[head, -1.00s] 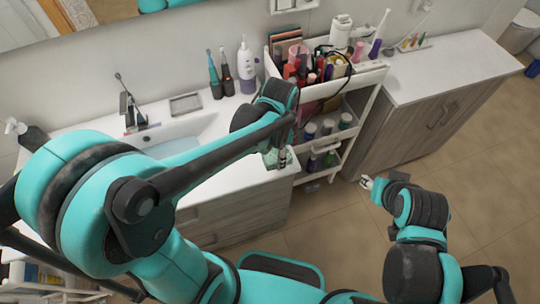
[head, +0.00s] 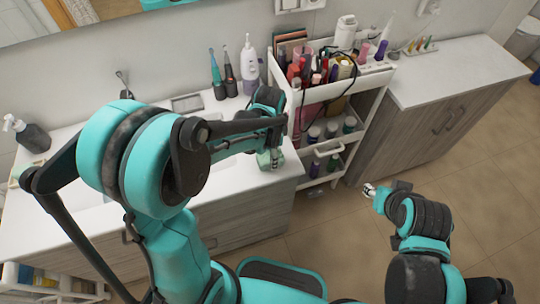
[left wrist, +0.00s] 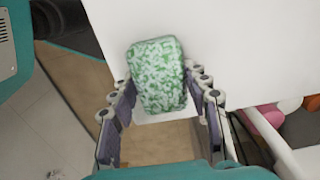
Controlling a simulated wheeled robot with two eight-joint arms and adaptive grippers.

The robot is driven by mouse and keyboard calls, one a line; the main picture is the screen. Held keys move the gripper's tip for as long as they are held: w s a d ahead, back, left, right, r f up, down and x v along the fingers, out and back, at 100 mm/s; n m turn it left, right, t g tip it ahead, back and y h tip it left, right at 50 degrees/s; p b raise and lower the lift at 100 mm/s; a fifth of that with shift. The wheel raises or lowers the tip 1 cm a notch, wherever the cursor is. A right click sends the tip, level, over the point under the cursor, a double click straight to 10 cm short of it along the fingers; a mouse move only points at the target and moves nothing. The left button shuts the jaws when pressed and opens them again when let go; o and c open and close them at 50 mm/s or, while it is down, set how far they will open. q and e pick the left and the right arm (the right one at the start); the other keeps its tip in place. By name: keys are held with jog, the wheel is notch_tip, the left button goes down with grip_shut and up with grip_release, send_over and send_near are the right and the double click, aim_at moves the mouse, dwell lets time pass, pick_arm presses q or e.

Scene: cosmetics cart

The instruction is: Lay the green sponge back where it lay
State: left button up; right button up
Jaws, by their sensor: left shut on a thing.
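The green sponge (left wrist: 157,75) is a mottled green and white block, seen in the left wrist view between the fingers of my left gripper (left wrist: 162,98). The gripper is shut on it. In the head view the sponge (head: 264,160) shows beside my left gripper (head: 274,157), at the front right corner of the white sink counter (head: 232,180). I cannot tell whether the sponge touches the counter top. My right gripper (head: 370,190) is away to the right, over the floor; its fingers are too small to tell open from shut.
A white cart (head: 370,83) full of cosmetics stands right of the counter, close to my left gripper. A white lotion bottle (head: 249,68) and two toothbrushes stand at the counter's back. A soap dispenser (head: 30,136) stands at the left. The counter's front right is mostly clear.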

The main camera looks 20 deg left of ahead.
pick_arm(q)
jog(key=shift+f, duration=0.2)
jog(key=o, duration=1)
jog(key=shift+r, duration=0.15)
jog(key=shift+r, duration=0.35)
notch_tip(320, 180, up, 11)
jog(key=p, duration=0.4)
jog(key=s+a+r+n+t, duration=0.1)
jog(key=s+n+t, duration=0.1)
jog(key=s+n, duration=0.1)
jog(key=s+a+r+n+t, duration=0.1)
jog(key=s+a+n+t, duration=0.1)
jog(key=s+n, duration=0.1)
jog(key=s+a+r+n+t, duration=0.1)
jog(key=s+r+n+t, duration=0.1)
jog(key=s+n+t, duration=0.1)
jog(key=shift+s+a+n, duration=0.3)
jog(key=shift+s+n, duration=0.3)
jog(key=shift+n, duration=0.5)
